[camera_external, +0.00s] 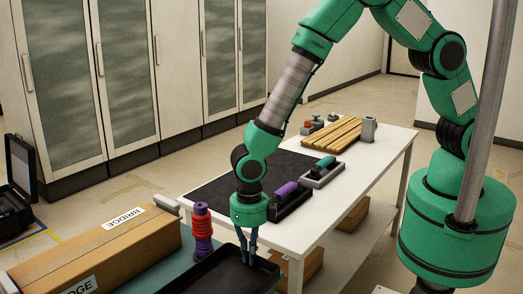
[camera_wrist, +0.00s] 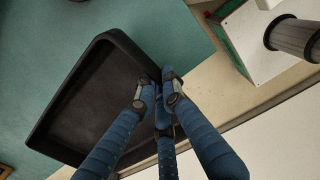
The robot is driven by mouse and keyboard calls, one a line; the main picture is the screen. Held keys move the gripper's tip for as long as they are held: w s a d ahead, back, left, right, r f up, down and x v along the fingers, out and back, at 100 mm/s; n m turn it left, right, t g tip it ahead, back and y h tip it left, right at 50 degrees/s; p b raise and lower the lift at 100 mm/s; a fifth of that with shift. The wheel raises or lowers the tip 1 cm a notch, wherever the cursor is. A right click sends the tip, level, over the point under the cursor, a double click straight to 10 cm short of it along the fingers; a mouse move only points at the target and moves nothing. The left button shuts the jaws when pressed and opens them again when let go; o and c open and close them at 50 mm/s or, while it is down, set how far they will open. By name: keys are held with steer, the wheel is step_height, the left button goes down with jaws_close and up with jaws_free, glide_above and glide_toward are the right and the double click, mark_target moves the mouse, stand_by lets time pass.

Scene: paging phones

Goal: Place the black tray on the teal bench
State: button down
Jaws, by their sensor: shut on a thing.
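The black tray (camera_external: 215,274) is a shallow, empty rectangular tray at the bottom of the external view. It also fills the left middle of the wrist view (camera_wrist: 95,95). My gripper (camera_external: 248,260), with blue fingers, is shut on the tray's rim at its right side; the fingers also show in the wrist view (camera_wrist: 160,100). The teal bench (camera_external: 165,274) lies under the tray and also shows in the wrist view (camera_wrist: 190,32). The tray's gripped side reaches about the bench edge. I cannot tell whether the tray touches the bench.
A cardboard box marked BRIDGE (camera_external: 95,256) and a red and purple spool stack (camera_external: 202,230) stand on the bench left of the tray. A white table (camera_external: 345,185) behind holds a dark mat, a purple-topped item (camera_external: 288,191) and wooden slats (camera_external: 330,134).

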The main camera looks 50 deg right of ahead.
mark_target(194, 275)
steer(key=shift+f, duration=0.2)
steer(key=shift+w+a, duration=0.1)
steer(key=shift+a, duration=0.05)
stand_by(0.3)
steer(key=w+a, duration=0.3)
steer(key=w+a+f, duration=0.1)
steer(key=w+a, duration=0.6)
steer(key=a, duration=0.1)
steer(key=shift+w+a+f+b, duration=0.2)
steer(key=shift+w+b, duration=0.15)
steer(key=shift+w, duration=0.05)
steer(key=shift+f, duration=1.95)
steer(key=c, duration=1.9)
jaws_free()
steer(key=shift+o, duration=0.2)
steer(key=shift+r, duration=0.15)
